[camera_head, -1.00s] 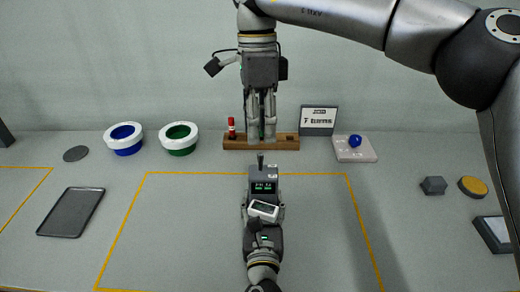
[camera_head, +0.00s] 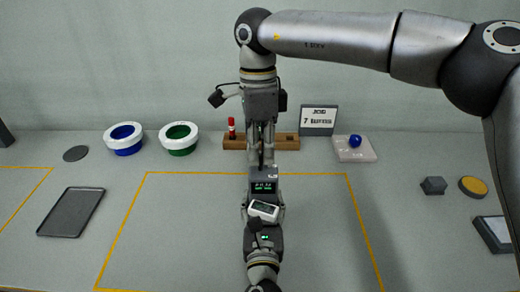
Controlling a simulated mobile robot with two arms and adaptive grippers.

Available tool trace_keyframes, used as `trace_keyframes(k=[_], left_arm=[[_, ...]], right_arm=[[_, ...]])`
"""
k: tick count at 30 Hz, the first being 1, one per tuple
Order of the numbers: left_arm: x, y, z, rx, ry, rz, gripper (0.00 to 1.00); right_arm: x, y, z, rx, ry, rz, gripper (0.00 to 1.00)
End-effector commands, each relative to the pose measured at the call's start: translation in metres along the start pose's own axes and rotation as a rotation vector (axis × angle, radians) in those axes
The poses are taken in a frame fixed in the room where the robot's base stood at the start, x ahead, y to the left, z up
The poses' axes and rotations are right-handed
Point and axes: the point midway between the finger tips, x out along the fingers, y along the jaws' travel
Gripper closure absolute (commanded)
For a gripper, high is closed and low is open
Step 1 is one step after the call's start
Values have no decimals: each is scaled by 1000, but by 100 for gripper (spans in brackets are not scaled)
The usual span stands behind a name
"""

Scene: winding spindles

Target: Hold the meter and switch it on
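The meter (camera_head: 264,186) is a dark grey box with a lit green display, upright above the middle of the marked mat area. A thin dark lever (camera_head: 261,156) stands up from its top. My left gripper (camera_head: 262,222) comes up from the bottom and is shut on the meter's lower part; its fingers are mostly hidden. A white piece with a small grey screen (camera_head: 264,211) sits in front, at the grip. My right gripper (camera_head: 262,160) points down from above, its fingertips at the lever. I cannot tell whether they touch or clamp it.
Behind stand a blue-lined bowl (camera_head: 123,139), a green-lined bowl (camera_head: 179,138), a wooden rack (camera_head: 288,142) with a red-topped item, a sign (camera_head: 318,120) and a blue ball on a pale base (camera_head: 354,155). A dark tray (camera_head: 70,212) lies left; a yellow button (camera_head: 473,187) lies right.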

Motion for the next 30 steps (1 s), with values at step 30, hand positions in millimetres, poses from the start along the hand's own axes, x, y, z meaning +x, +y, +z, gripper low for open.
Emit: trace_keyframes(k=[30], left_arm=[[0,1,-3,2,5,1,77]], right_arm=[[2,17,2,3,59,-347,100]])
